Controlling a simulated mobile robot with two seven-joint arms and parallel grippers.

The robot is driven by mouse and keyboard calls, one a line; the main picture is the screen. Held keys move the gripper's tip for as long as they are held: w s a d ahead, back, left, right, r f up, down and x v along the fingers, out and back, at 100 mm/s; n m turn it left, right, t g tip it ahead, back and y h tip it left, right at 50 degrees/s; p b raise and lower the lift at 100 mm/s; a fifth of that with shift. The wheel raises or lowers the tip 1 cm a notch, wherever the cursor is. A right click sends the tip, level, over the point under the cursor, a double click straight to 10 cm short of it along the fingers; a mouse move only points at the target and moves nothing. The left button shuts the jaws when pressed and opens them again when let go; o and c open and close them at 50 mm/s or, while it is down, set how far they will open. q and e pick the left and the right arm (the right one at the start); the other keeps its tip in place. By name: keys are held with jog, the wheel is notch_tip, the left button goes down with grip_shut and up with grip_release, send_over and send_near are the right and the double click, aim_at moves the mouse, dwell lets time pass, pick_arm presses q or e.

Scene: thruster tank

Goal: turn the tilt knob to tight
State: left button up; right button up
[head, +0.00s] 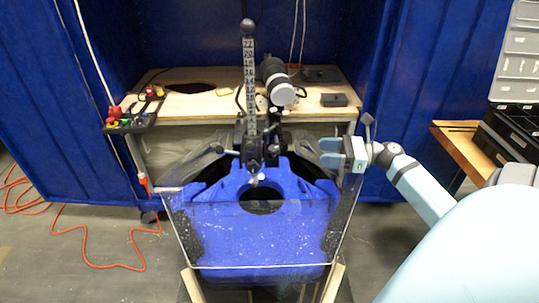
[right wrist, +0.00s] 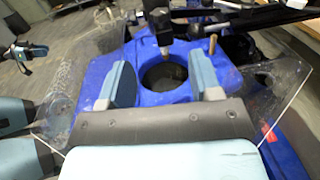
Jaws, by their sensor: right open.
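The thruster (head: 277,80), a dark cylinder with a pale end, is fixed beside a ruled upright post (head: 249,85) topped by a dark ball (head: 248,26). A small pale round part (head: 261,103) sits by the post below the thruster; I cannot tell whether it is the tilt knob. No tight marking is readable. My right gripper (head: 332,152) is open and empty at the right side of the clear tank, apart from the post. Its two fingers (right wrist: 166,82) frame the blue part's hole in the right wrist view. What looks like my left gripper (right wrist: 30,52) shows at the left there, its jaws unclear.
The clear tank (head: 176,222) stands in front, around a blue body (head: 225,225) with a round hole. An orange cable (head: 85,240) lies on the left floor. Blue walls flank the bench.

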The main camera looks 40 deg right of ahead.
aim_at(274, 152)
jog(key=x, duration=1.3)
jog(key=c, duration=0.9)
